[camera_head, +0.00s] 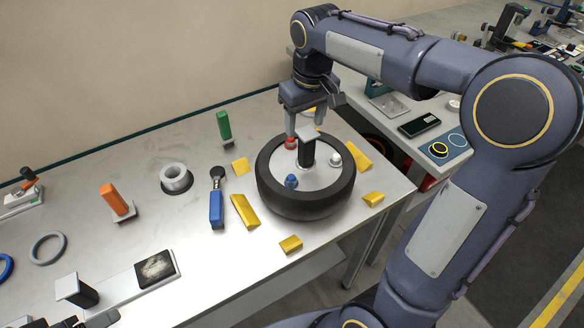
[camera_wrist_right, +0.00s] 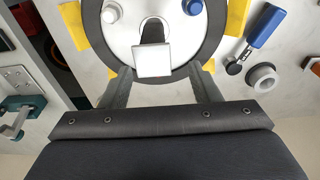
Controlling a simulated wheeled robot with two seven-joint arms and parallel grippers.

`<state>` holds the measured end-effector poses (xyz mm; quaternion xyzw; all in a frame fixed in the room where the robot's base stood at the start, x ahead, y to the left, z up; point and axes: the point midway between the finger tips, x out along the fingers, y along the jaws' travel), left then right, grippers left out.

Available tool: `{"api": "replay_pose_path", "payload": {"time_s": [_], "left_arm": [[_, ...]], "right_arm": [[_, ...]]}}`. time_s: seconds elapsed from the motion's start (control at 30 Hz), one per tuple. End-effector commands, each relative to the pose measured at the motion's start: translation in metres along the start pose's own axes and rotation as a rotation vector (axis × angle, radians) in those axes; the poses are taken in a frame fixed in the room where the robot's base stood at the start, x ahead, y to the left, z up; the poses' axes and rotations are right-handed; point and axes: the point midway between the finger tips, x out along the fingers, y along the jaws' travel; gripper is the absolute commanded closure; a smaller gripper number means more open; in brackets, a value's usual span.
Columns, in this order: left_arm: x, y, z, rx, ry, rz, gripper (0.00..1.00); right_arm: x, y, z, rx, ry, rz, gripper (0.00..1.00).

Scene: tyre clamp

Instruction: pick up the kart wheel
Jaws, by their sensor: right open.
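The kart wheel (camera_head: 302,207) lies flat on the metal bench near its right end, a black tyre around a light grey disc. A black post with a pale square cap (camera_head: 309,134) rises from its middle, with red, blue and white knobs around it. My right gripper (camera_head: 306,122) points down, open and empty, over the far part of the wheel. In the right wrist view, the fingers (camera_wrist_right: 161,85) stand apart on either side of the square cap (camera_wrist_right: 153,60), nearer the camera side of the tyre (camera_wrist_right: 213,38). I cannot tell whether they touch anything. My left gripper is out of view.
Several yellow wedges (camera_head: 245,212) surround the wheel. A second bench (camera_head: 400,106) lies beyond, at the right.

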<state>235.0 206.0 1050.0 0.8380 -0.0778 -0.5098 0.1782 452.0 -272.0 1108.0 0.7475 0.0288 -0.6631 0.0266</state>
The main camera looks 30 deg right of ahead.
Motion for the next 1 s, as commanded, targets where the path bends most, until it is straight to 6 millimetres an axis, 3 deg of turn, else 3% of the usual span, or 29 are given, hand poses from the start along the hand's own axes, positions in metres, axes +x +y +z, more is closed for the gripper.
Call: {"api": "replay_pose_path", "payload": {"time_s": [0.47,0.77,1.0], "left_arm": [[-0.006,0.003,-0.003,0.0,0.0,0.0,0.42],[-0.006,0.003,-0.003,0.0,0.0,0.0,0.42],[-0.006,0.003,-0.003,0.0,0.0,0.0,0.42]], "right_arm": [[0.062,0.008,0.003,0.0,-0.003,-0.002,0.44],[0.068,0.008,0.002,0.001,0.001,-0.002,0.44],[0.067,0.008,0.002,0.001,0.001,-0.002,0.74]]}}
